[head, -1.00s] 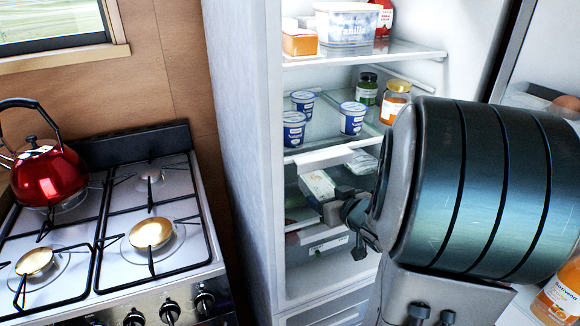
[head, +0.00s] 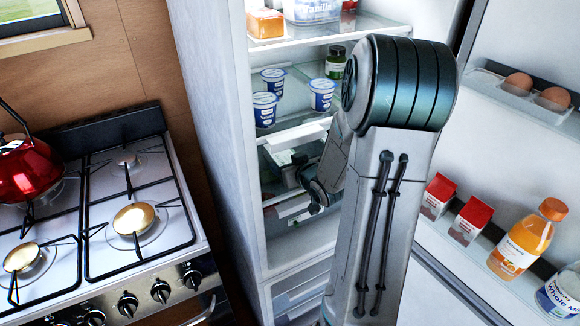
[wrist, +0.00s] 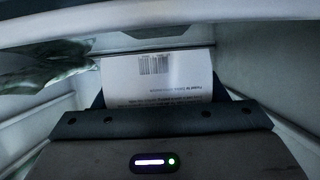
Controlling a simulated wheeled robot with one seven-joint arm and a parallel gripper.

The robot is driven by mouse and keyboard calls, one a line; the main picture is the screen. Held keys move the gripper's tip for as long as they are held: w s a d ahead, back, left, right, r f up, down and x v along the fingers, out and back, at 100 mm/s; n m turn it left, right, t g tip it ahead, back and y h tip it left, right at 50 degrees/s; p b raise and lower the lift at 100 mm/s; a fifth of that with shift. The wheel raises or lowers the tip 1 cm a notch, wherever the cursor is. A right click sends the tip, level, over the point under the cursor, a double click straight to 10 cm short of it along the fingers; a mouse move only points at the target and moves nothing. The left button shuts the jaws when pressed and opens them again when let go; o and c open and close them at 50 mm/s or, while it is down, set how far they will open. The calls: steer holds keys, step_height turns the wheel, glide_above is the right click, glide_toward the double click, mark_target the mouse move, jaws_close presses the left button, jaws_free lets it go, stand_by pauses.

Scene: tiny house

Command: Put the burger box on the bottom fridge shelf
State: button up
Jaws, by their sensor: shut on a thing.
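The burger box (wrist: 160,76) is a pale carton whose face with a barcode and small print shows in the wrist view. My gripper (wrist: 158,98) is shut on it, with a dark finger at each side. In the head view my gripper (head: 296,178) reaches into the lower part of the open fridge, below the shelf with the yogurt cups. My forearm hides part of the fridge interior there. The box shows only in part in the head view, and I cannot tell whether it touches the bottom shelf.
Yogurt cups (head: 265,108) and a dark green jar (head: 335,62) stand on the shelf above my gripper. A leafy green thing (wrist: 45,68) lies left of the box. The open fridge door holds eggs, red cartons (head: 471,218) and an orange bottle (head: 528,240). The stove is at left.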

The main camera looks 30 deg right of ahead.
steer(key=shift+f, duration=0.35)
steer(key=shift+f, duration=0.25)
steer(key=o, duration=1.1)
steer(key=shift+r, duration=0.1)
